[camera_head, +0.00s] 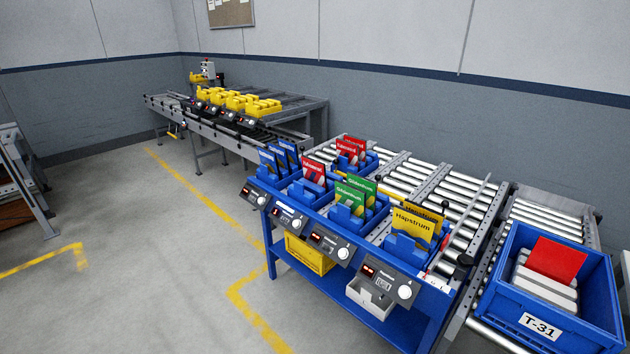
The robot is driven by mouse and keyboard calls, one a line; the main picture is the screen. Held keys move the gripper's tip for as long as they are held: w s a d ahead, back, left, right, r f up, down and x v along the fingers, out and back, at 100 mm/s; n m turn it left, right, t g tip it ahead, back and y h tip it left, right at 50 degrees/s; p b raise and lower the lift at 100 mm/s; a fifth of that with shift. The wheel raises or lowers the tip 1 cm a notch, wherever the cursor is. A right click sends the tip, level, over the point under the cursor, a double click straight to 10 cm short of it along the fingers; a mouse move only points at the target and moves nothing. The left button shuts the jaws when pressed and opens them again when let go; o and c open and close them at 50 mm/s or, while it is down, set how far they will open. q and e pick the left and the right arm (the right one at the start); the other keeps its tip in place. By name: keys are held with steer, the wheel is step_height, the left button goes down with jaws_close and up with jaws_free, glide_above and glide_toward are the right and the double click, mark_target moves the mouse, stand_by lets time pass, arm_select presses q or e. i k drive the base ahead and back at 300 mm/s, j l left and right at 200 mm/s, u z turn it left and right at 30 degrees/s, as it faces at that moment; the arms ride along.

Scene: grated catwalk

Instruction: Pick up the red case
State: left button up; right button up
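A flat red case (557,260) leans tilted in a blue tote (529,322) labelled T-31 at the right, on top of pale grey-white items (545,288). Other red packs stand upright in blue bins on the blue rack: one in the front row (313,169) and some in the row behind (351,146). I cannot tell from the picture alone which red thing the task names. Neither of my grippers is in view.
Blue, green and yellow packs (412,224) fill other bins. Control boxes with white knobs line the rack's front. A yellow crate (309,254) and a white bin (370,297) sit on the lower shelf.

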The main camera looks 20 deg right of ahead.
mark_target(314, 171)
steer(key=z, duration=2.15)
steer(key=i+j, duration=0.1)
steer(key=j, duration=0.3)
steer(key=i+j, duration=0.1)
steer(key=j, duration=0.35)
steer(key=i+j, duration=0.1)
steer(key=j, duration=0.3)
steer(key=i+j, duration=0.15)
steer(key=j, duration=0.3)
steer(key=k+u, duration=0.05)
